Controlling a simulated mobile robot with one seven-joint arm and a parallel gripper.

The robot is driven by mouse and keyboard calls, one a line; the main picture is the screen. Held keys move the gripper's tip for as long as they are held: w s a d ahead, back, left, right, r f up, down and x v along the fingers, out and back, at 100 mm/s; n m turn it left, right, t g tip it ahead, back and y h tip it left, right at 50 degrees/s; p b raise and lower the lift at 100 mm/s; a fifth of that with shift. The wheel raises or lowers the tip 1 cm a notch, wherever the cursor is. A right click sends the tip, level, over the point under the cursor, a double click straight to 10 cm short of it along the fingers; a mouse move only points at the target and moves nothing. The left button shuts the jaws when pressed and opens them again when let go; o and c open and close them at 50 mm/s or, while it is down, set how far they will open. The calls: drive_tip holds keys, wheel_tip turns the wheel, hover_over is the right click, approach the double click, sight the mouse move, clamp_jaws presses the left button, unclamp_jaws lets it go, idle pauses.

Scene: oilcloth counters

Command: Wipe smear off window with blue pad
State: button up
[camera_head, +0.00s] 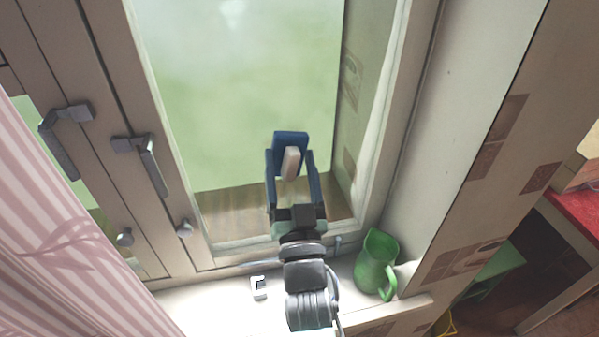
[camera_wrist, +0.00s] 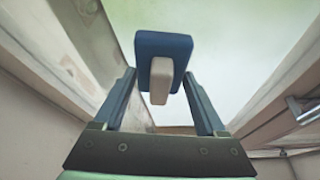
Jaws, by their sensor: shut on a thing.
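The blue pad (camera_head: 291,141) has a pale beige handle block on its near side. My gripper (camera_head: 291,172) is shut on the pad, with one finger on each side. In the wrist view the pad (camera_wrist: 163,45) sits beyond the fingertips (camera_wrist: 159,80) with its handle toward me. The pad is in front of the lower right part of the window glass (camera_head: 235,105). I cannot tell whether it touches the glass. A whitish blurred patch, which looks like the smear (camera_head: 232,10), shows on the glass at the top edge, above and left of the pad.
A green jug (camera_head: 375,262) stands on the sill, close to the right of my arm. A small white-and-grey item (camera_head: 259,287) lies on the sill to the left. Window handles (camera_head: 150,165) project from the frame at left. A pink striped curtain (camera_head: 60,230) hangs at far left.

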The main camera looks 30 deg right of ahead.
drive_tip(key=shift+w+a, duration=0.1)
drive_tip(key=shift+a, duration=0.25)
drive_tip(key=shift+w+a+b, duration=0.25)
drive_tip(key=shift+a+b, duration=0.6)
drive_tip(key=shift+b, duration=0.05)
drive_tip(key=shift+w+a, duration=0.25)
drive_tip(key=shift+a, duration=0.6)
drive_tip(key=shift+r+p, duration=0.95)
drive_tip(key=shift+p, duration=0.4)
drive_tip(key=shift+s+d+f+b, duration=0.15)
drive_tip(key=shift+d+f+b, duration=0.1)
drive_tip(key=shift+b, duration=0.75)
drive_tip(key=d+b, duration=0.1)
drive_tip(key=b, duration=0.3)
drive_tip(key=d+b, duration=0.2)
drive_tip(key=b, duration=0.2)
drive_tip(key=shift+s, duration=0.35)
drive_tip(key=shift+d+r+b, duration=0.15)
drive_tip(key=shift+d+b, duration=0.05)
drive_tip(key=shift+b, duration=0.2)
